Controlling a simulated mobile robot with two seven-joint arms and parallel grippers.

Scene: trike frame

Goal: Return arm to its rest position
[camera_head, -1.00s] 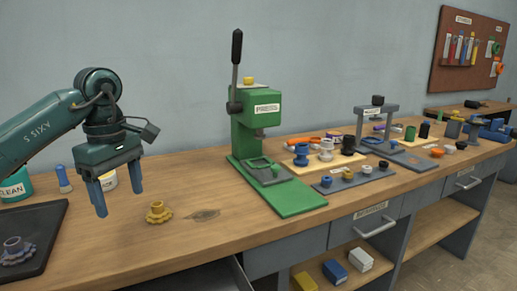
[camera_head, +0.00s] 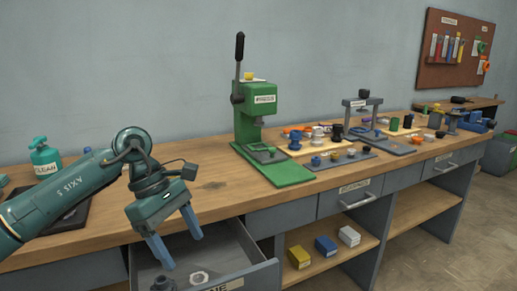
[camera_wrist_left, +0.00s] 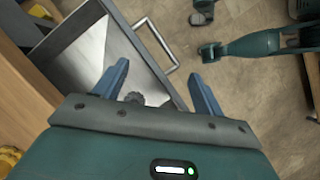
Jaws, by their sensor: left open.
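My left gripper (camera_head: 178,243) is open and empty, with its blue fingers pointing down over the open drawer (camera_head: 262,275) at the front of the bench. My left arm (camera_head: 75,195) reaches in from the left, above the bench. No fingers of my right gripper show.
The wooden bench (camera_head: 225,195) carries a green press (camera_head: 262,130) and several small parts to the right. A cleaner bottle (camera_head: 45,160) and a dark tray (camera_head: 75,215) are partly behind my arm. A yellow part (camera_wrist_left: 8,158) shows at the wrist view's edge.

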